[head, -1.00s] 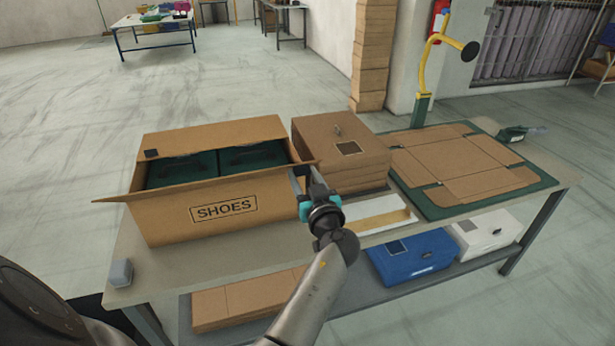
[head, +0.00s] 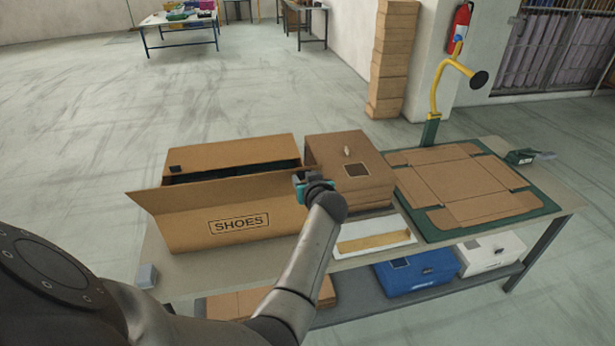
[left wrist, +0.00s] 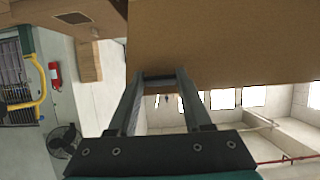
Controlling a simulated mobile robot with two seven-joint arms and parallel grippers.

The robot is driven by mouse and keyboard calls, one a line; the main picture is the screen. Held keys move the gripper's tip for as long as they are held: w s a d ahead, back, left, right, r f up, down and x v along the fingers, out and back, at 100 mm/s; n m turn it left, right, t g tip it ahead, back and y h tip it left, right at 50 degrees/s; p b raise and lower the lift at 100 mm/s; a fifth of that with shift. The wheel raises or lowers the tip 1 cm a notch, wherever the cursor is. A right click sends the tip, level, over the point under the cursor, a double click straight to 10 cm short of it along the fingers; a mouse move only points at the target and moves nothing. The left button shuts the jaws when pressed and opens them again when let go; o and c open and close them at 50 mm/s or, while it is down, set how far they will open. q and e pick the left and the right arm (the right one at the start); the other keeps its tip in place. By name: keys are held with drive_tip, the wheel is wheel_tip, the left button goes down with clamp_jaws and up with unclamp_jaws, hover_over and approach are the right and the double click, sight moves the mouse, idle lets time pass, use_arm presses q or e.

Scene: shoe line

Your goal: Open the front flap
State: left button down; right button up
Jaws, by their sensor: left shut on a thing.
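The cardboard shoe carton (head: 270,221) stands on the near left of the table, with SHOES printed on its front. Its front flap (head: 215,194) slants up and outward and hides most of the green boxes inside. My left gripper (head: 308,181) is at the right end of the flap's upper edge, shut on it. In the left wrist view, the finger ends (left wrist: 160,78) meet the edge of a broad cardboard panel (left wrist: 220,45). The back flap (head: 235,152) stands raised. My right gripper is not in view.
Stacked brown cartons (head: 350,165) stand close right of the shoe carton. A flat carton blank (head: 455,185) lies on a green mat (head: 535,211) farther right. A white tray (head: 375,246) lies in front of the stack. A small grey block (head: 148,276) sits at the table's left corner.

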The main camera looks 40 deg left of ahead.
use_arm(q)
drive_tip(key=shift+w+a+r+g+h+p, duration=0.3)
drive_tip(key=shift+a+r+p, duration=0.1)
drive_tip(key=shift+a+p, duration=0.1)
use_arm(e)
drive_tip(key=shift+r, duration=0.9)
use_arm(q)
drive_tip(key=shift+d, duration=0.1)
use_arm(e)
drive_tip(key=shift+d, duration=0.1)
use_arm(q)
drive_tip(key=shift+c, duration=1.6)
unclamp_jaws()
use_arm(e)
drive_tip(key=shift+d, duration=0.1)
